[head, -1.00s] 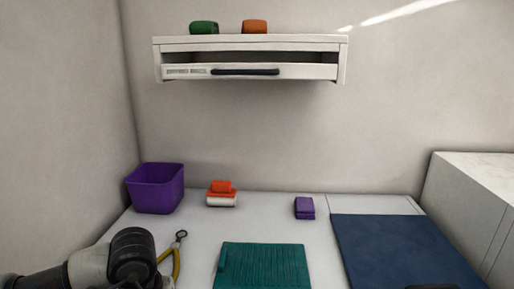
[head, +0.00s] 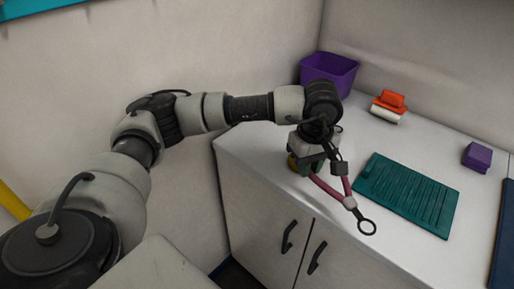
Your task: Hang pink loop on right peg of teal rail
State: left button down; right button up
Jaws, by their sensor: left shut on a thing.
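My left gripper (head: 322,166) is shut on the pink loop (head: 327,188). My right gripper is not in view.
The white counter (head: 420,137) holds a purple bin (head: 329,76), an orange and white item (head: 388,105), a teal ridged mat (head: 408,195) and a purple block (head: 477,157). Cabinet doors (head: 268,235) lie below.

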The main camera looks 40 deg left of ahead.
pick_arm(q)
jog(key=w+a+r+n, duration=0.1)
jog(key=w+n, duration=0.4)
jog(key=n, duration=0.6)
jog(key=w+a+r+n, duration=0.1)
jog(key=w+r+n, duration=0.2)
jog(key=n, duration=0.9)
jog(key=w, duration=0.3)
jog(key=shift+w+a, duration=0.2)
jog(key=shift+a, duration=0.1)
jog(key=p, duration=0.3)
send_over(279, 146)
jog(key=shift+n, duration=0.3)
notch_tip(279, 146, down, 7)
jog(key=shift+d+r, duration=0.15)
notch_tip(279, 146, down, 3)
jog(key=shift+f+p, duration=0.15)
jog(key=shift+p, duration=0.2)
jog(key=shift+w+f, duration=0.1)
jog(key=shift+f, duration=0.2)
